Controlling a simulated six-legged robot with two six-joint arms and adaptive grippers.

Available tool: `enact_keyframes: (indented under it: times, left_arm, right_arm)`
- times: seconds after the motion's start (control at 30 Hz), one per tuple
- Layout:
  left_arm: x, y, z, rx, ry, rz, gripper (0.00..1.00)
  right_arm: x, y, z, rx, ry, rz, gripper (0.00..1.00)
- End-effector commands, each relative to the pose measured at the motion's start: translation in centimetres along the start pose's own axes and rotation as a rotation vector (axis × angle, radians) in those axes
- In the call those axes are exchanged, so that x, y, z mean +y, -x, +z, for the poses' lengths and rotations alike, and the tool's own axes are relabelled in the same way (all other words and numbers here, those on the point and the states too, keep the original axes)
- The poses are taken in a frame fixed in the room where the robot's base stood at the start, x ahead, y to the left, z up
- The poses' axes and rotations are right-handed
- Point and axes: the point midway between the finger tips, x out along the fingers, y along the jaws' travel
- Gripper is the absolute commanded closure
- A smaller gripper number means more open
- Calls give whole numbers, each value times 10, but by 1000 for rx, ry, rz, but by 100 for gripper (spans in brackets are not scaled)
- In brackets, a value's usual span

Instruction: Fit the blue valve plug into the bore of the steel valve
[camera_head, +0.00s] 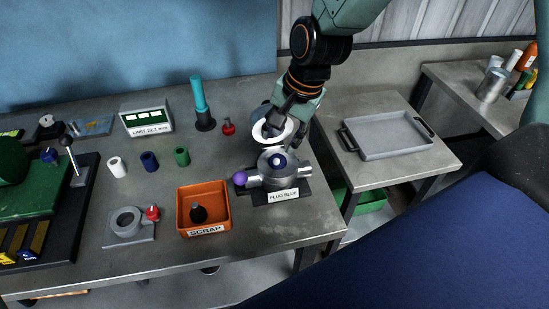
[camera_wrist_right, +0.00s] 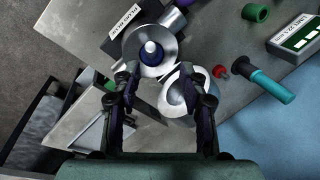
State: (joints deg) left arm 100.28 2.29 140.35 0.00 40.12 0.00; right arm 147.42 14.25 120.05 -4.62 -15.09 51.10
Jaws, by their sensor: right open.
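The steel valve (camera_head: 293,172) stands on a dark base labelled PLUG BLUE, near the bench's right front. A dark blue plug with a pale knob (camera_head: 277,161) shows in the middle of its top. In the right wrist view the blue plug (camera_wrist_right: 151,52) sits centred in the round top of the steel valve (camera_wrist_right: 134,42); how deep it sits I cannot tell. My right gripper (camera_head: 283,125) is open, behind and above the valve. In the right wrist view its fingertips (camera_wrist_right: 161,70) are spread near the plug, with nothing seen held. My left gripper is not in view.
A white-rimmed vessel (camera_head: 262,133) stands close behind the valve. An orange scrap bin (camera_head: 181,214) holds a dark object. White, blue and green cylinders (camera_head: 117,168) stand left. A grey tray (camera_head: 385,147) lies on the side table.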

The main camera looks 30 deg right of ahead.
Motion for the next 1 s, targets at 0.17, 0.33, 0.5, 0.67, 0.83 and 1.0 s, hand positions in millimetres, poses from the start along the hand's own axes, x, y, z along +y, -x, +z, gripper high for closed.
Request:
enact_keyframes:
  times: [0.17,0.33,0.5,0.67,0.83,1.0]
  left_arm:
    - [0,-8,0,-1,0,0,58]
    - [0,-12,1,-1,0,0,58]
    - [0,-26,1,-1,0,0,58]
    - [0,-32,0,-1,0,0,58]
    - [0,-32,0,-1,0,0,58]
    - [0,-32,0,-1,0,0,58]
  right_arm:
    - [2,-21,0,0,3,2,57]
    - [5,-37,0,0,0,2,57]
    - [8,-64,-1,3,0,1,57]
    - [6,-75,-1,4,-2,0,57]
    - [5,-76,-1,4,-2,0,57]
    - [5,-75,-1,4,-2,0,62]
